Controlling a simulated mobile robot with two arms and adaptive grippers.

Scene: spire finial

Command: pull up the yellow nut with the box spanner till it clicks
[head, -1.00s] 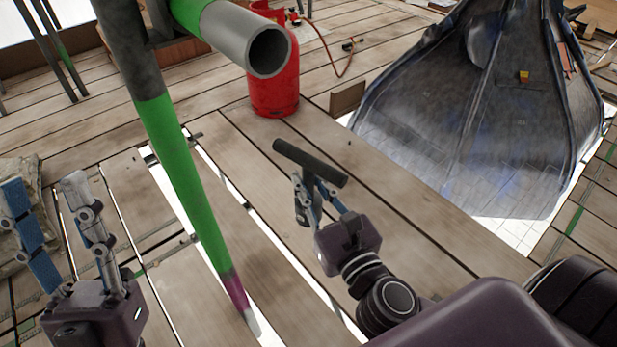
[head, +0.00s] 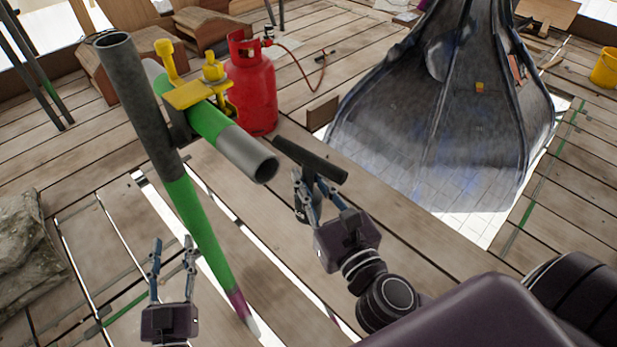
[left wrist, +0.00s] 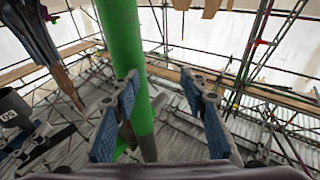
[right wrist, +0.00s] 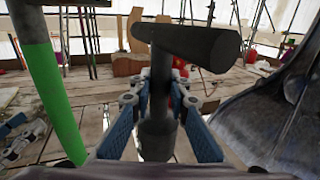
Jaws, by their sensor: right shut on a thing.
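The box spanner (head: 312,158) is a dark T-shaped tool. My right gripper (head: 310,187) is shut on its stem below the crossbar and holds it upright above the boards. In the right wrist view the spanner (right wrist: 158,100) stands between the fingers, its thicker lower end downward. The yellow nut (head: 213,71) sits on a yellow coupler (head: 188,95) around the green-and-grey horizontal tube, up and left of the spanner, apart from it. Another yellow part stands at the coupler's far left. My left gripper (head: 173,242) is open and empty, low left of the green pole.
A dark and green upright pole (head: 190,200) crosses between my grippers; the horizontal tube (head: 247,152) ends near the spanner. A red gas bottle (head: 252,85) stands behind. A large dark spire piece (head: 440,120) fills the right. The deck has open gaps.

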